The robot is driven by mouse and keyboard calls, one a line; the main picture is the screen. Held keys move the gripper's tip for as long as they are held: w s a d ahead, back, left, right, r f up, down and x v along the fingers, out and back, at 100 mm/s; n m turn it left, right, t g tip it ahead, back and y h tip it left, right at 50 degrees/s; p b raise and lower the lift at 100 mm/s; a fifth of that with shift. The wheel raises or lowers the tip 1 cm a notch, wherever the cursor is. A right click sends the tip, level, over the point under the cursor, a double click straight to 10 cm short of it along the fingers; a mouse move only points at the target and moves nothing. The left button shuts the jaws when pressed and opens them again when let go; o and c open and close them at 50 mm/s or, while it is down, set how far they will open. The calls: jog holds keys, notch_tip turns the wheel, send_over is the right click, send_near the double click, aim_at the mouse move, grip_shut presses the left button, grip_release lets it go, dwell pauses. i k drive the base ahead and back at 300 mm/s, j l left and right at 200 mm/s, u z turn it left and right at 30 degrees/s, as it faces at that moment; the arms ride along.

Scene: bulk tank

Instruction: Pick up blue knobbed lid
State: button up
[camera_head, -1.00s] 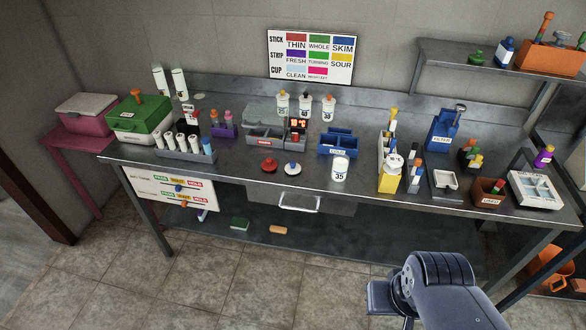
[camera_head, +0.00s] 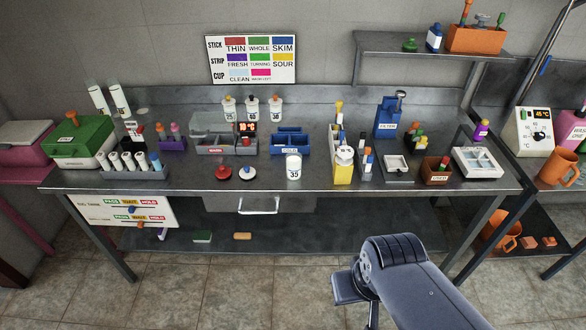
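A small round pale lid with a dark blue knob (camera_head: 248,172) lies flat near the front edge of the steel bench (camera_head: 330,184). A red knobbed lid (camera_head: 223,172) lies just left of it, and a white cup marked 35 (camera_head: 294,167) stands to its right. Part of my arm shows at the bottom right, in front of the bench and well apart from the lid. The fingers of my gripper do not show.
A grey rack of white tubes (camera_head: 135,172) stands left of the lids. A grey divided bin (camera_head: 215,146) and a blue caddy (camera_head: 290,143) stand behind them. A yellow container (camera_head: 343,168) is farther right. The bench's front strip around the lids is clear.

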aim_at(247, 172)
jog(key=i+u, duration=0.25)
jog(key=i, duration=0.5)
jog(key=i+l+u, duration=0.25)
jog(key=i, duration=0.45)
